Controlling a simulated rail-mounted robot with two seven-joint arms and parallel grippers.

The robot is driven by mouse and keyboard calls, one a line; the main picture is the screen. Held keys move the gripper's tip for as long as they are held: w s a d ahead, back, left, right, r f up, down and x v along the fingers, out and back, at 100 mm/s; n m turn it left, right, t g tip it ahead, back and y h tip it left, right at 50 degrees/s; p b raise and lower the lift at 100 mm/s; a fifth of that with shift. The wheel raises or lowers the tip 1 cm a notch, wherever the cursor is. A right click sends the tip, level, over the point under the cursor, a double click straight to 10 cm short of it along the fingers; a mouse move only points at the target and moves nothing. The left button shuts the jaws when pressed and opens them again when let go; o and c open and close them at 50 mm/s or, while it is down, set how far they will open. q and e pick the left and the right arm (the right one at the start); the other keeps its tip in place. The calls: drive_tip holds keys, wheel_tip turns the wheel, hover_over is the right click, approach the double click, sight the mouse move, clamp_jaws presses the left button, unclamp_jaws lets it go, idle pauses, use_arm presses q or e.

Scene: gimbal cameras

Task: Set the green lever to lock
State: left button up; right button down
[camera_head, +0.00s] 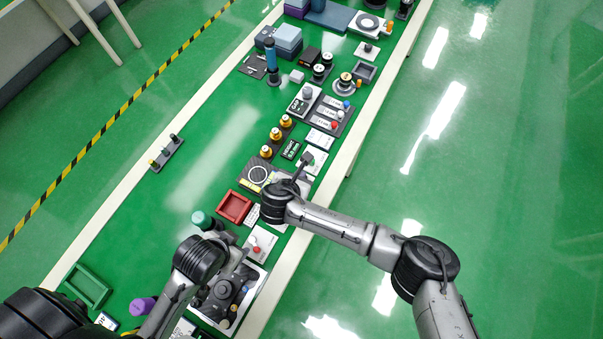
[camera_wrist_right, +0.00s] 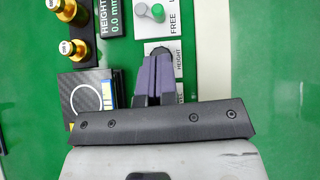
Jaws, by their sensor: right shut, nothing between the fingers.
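The green lever knob (camera_wrist_right: 157,12) shows at the top of the right wrist view, on a white plate (camera_wrist_right: 150,28) marked FREE, beside a grey round part. My right gripper (camera_wrist_right: 154,60) is shut and empty; its purple fingertips are just below that plate in the picture, over a strip marked HEIGHT. In the head view my right gripper (camera_head: 306,159) is over the white plates beside the brass knobs, and I cannot make out the green lever there. My left arm's wrist (camera_head: 200,256) is at the lower left; its fingers cannot be made out.
Brass knobs (camera_head: 276,133) and a height display (camera_head: 291,149) stand left of my right gripper. A board with blue, white and red knobs (camera_head: 330,113) lies farther back. A red tray (camera_head: 234,207) lies nearer. The table's left part is mostly clear.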

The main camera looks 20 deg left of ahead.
sight(312, 164)
use_arm(q)
wheel_tip(312, 164, down, 2)
drive_tip(key=shift+f+b, duration=0.1)
drive_tip(key=shift+b, duration=0.9)
use_arm(e)
drive_tip(key=x, duration=0.8)
drive_tip(key=shift+w, duration=0.2)
